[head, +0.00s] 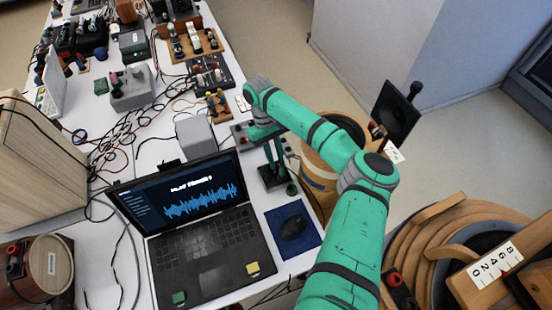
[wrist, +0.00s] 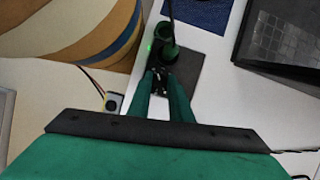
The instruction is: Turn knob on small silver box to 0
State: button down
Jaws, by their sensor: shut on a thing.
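My gripper (head: 272,155) is low over the table, right of the laptop. In the wrist view its green fingers (wrist: 160,88) are closed on a small dark part (wrist: 160,77) at a black device (head: 272,179). What that part is cannot be made out. A small grey box with a dark round spot (wrist: 114,102) lies left of the fingers, apart from them; a dial scale is not readable. In the head view a silver box with knobs (head: 130,88) stands at the back left. I cannot tell which box the task names.
The open laptop (head: 205,240) is left of my gripper; a mouse (head: 293,226) lies on a blue mat (head: 300,243). A plain grey box (head: 195,135) stands behind the laptop. Cables cross the table.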

jog(key=shift+a+n+t+h, duration=0.1)
jog(key=shift+n+t+h, duration=0.25)
jog(key=shift+n, duration=1.05)
jog(key=c, duration=1.6)
grip_release()
jog(key=v, duration=1)
jog(key=shift+w+a+r, duration=0.1)
jog(key=shift+a+r, duration=0.1)
jog(key=shift+r, duration=0.15)
